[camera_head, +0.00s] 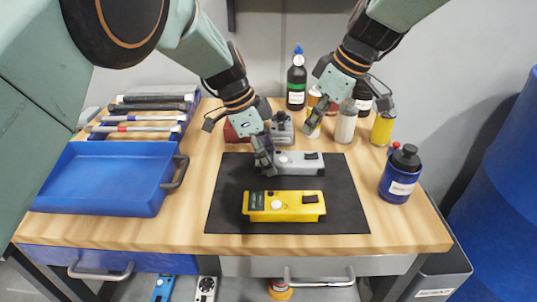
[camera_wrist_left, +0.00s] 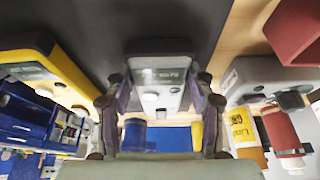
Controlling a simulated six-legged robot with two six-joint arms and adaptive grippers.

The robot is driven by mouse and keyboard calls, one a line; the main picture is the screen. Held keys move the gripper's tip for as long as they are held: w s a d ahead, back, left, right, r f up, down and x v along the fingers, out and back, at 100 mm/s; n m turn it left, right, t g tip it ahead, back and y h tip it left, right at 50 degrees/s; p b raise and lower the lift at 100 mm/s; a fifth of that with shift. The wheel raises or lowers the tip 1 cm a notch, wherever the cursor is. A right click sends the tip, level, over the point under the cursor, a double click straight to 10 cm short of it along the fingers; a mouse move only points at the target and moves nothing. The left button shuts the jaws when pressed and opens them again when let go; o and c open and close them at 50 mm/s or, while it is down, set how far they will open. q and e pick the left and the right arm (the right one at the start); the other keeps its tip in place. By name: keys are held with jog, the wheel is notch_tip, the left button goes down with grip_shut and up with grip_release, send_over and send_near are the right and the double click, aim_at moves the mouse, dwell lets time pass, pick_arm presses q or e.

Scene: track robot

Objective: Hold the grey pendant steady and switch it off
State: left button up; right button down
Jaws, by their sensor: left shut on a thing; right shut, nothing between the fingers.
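The grey pendant (camera_head: 297,163) lies on the black mat (camera_head: 225,213), behind the yellow pendant (camera_head: 284,206). My left gripper (camera_head: 265,163) is shut on the left end of the grey pendant. In the left wrist view the fingers (camera_wrist_left: 160,120) sit on both sides of the grey pendant (camera_wrist_left: 160,75), whose display and round light button show between them. My right gripper (camera_head: 312,120) is shut and empty, above and behind the grey pendant's right part, among the bottles. A black switch shows on the right part of the grey pendant.
A blue tray (camera_head: 100,178) stands at the left, with a rack of tools behind it. A blue bottle (camera_head: 400,175) stands right of the mat. A dark bottle (camera_head: 296,82) and several cans stand at the back. The mat's right part is clear.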

jog(key=shift+r, duration=0.2)
pick_arm(q)
jog(key=o, duration=1.6)
jog(key=shift+o, duration=0.2)
jog(key=shift+r, duration=0.15)
jog(key=v, duration=1.1)
jog(key=shift+a+r, duration=0.25)
jog(key=shift+r, duration=0.1)
